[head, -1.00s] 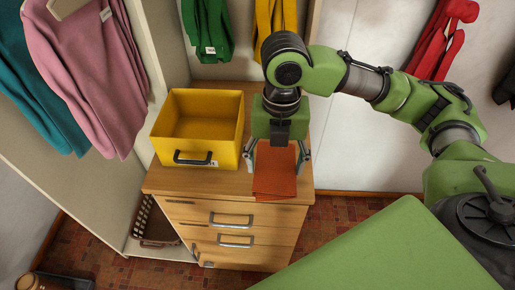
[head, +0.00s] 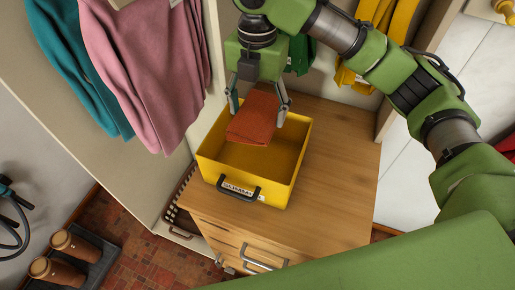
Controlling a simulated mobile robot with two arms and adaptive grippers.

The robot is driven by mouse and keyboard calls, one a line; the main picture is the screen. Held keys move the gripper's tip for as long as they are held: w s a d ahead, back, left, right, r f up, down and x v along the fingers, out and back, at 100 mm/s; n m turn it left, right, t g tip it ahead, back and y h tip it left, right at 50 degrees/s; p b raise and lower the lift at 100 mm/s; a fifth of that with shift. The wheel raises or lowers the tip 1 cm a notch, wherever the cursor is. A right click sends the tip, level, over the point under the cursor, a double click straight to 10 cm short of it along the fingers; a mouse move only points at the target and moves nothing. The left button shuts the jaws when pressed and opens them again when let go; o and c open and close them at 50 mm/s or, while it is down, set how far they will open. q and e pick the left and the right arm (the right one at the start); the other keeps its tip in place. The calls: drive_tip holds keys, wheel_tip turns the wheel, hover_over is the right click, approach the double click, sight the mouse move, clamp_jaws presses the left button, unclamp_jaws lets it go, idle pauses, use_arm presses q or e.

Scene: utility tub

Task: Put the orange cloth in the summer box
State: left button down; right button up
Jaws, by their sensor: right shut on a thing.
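The orange cloth (head: 253,119) is folded and hangs between the fingers of my right gripper (head: 257,104). The gripper is shut on it and points down. The cloth is over the back left part of the yellow box (head: 292,167), seemingly at or a little above rim height. The box is open at the top and has a dark handle and a white label (head: 238,189) on its front. The label's print is too small to read surely. The visible part of the box's inside is empty. My left gripper is not in view.
The box stands on a wooden drawer cabinet (head: 335,185), whose top is clear to the right. Pink (head: 148,70) and teal (head: 82,75) garments hang at the left. A brown basket (head: 180,212) sits low beside the cabinet. Brown shoes (head: 75,245) stand on a floor mat.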

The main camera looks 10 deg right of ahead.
wheel_tip(320, 180, down, 8)
drive_tip(key=p, duration=0.2)
hover_over(257, 163)
wheel_tip(257, 163, down, 5)
drive_tip(key=shift+f, duration=0.45)
wheel_tip(257, 163, down, 3)
drive_tip(key=shift+f+p, duration=0.1)
drive_tip(key=shift+p, duration=0.35)
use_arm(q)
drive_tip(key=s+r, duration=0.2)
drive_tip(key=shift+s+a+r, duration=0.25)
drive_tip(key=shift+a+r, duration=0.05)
use_arm(e)
drive_tip(key=shift+f, duration=0.15)
drive_tip(key=shift+f, duration=0.1)
drive_tip(key=o, duration=1.2)
